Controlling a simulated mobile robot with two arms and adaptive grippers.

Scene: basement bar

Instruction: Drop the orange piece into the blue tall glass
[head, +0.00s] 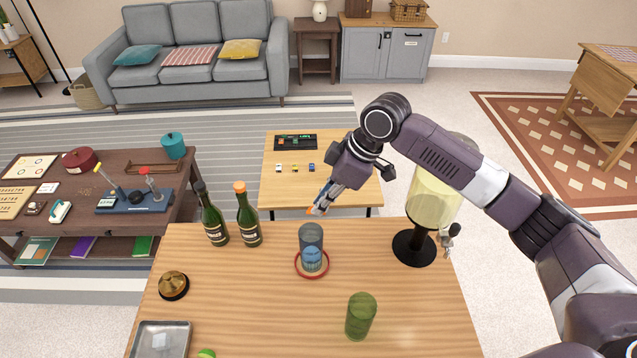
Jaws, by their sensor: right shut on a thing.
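The blue tall glass (311,236) stands upright on the wooden bar top, inside a red ring (298,268). Something lighter blue shows in its lower part. My right gripper (322,204) reaches in from the right and points down and left. It is shut on a small orange piece (315,210), held above and slightly right of the glass rim as seen here. The fingers hide part of the piece. I cannot tell its exact height over the glass. My left gripper is not in view.
Two green bottles (249,220) stand left of the glass. A drink dispenser (414,247) stands to the right, near my right arm. A green glass (361,316), a brass bell (173,286) and a metal tray (145,342) are nearer. The bar's middle is clear.

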